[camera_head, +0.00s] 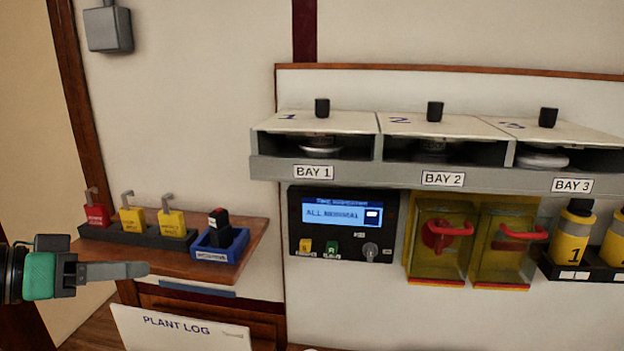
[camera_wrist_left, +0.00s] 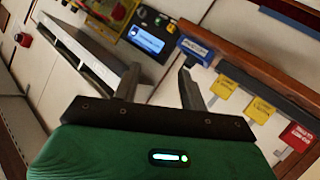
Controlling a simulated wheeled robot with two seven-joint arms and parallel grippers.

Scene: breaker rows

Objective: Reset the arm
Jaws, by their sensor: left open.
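My left gripper (camera_head: 122,270) comes in from the left in the head view, level with the wooden shelf and in front of its left part. In the left wrist view its two fingers (camera_wrist_left: 158,88) stand apart with nothing between them. The gripper is open and empty, touching nothing that I can see. My right gripper is not in view.
A shelf (camera_head: 185,262) holds red and yellow padlocks (camera_head: 132,222) and a blue tray (camera_head: 222,246) with a black-topped stamp. Right of it are a display panel (camera_head: 343,226), three bays (camera_head: 430,174), yellow covers (camera_head: 440,240) and yellow bottles (camera_head: 572,238). A plant log (camera_head: 180,330) lies below.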

